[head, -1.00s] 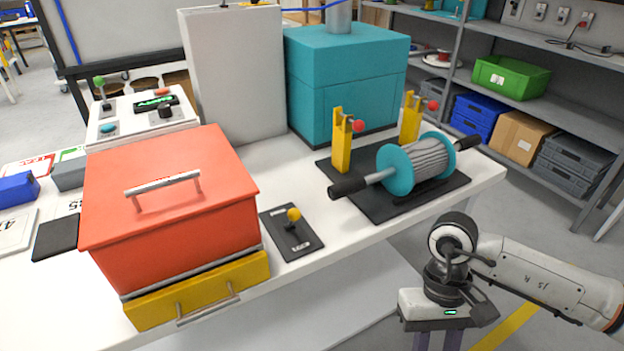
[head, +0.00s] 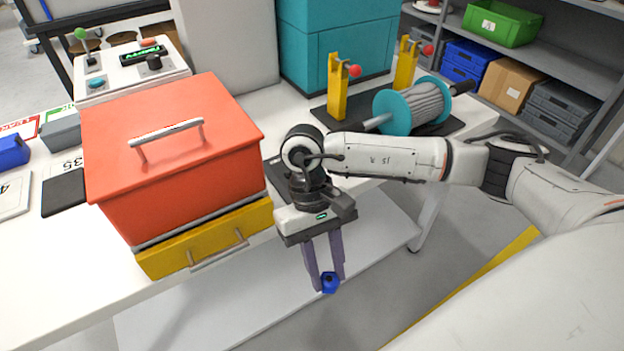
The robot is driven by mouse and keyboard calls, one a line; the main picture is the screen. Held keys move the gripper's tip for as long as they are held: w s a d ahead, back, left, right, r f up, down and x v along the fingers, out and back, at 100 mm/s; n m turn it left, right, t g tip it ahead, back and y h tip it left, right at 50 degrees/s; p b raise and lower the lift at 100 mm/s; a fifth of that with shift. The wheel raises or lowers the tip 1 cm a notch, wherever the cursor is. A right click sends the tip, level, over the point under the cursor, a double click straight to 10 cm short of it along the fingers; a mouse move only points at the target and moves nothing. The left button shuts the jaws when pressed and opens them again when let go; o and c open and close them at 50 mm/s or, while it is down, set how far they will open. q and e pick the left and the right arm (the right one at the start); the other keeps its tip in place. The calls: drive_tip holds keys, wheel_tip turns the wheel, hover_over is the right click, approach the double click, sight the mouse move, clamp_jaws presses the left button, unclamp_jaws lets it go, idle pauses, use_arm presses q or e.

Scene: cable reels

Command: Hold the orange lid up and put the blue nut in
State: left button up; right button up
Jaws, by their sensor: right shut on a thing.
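The orange lid (head: 215,117) lies shut on top of the orange box (head: 195,190). A metal bar handle (head: 166,131) stands on the lid. A yellow drawer (head: 165,251) with a metal handle sits under the box. My right gripper (head: 327,283) points down in front of the table, to the right of the drawer. Its fingers are shut on the blue nut (head: 331,284), which shows at the fingertips below the tabletop's front edge in the picture. My left gripper is not in view.
A cable reel (head: 413,104) with teal flanges lies on a dark mat beside two yellow posts (head: 338,88). A control box (head: 133,68) and a blue bin (head: 12,151) are at the left. A teal cabinet (head: 345,55) stands behind. My right forearm crosses the table's front right.

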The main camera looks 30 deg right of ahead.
use_arm(q)
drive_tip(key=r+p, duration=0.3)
drive_tip(key=p, duration=0.1)
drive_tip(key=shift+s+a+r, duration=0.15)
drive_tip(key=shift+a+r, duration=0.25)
use_arm(e)
drive_tip(key=w+d+r+m+t+y, duration=0.1)
drive_tip(key=r+m+t, duration=0.1)
drive_tip(key=r+m, duration=0.4)
drive_tip(key=w+d+r+m+t+y, duration=0.1)
drive_tip(key=r+m, duration=0.6)
drive_tip(key=r, duration=0.7)
drive_tip(key=w+d+r+m+t+y, duration=0.2)
drive_tip(key=r+m, duration=0.4)
drive_tip(key=r, duration=0.5)
drive_tip(key=shift+w+d+m+t, duration=0.2)
drive_tip(key=shift+w+m+t, duration=0.2)
drive_tip(key=shift+w, duration=0.2)
drive_tip(key=shift+r, duration=0.1)
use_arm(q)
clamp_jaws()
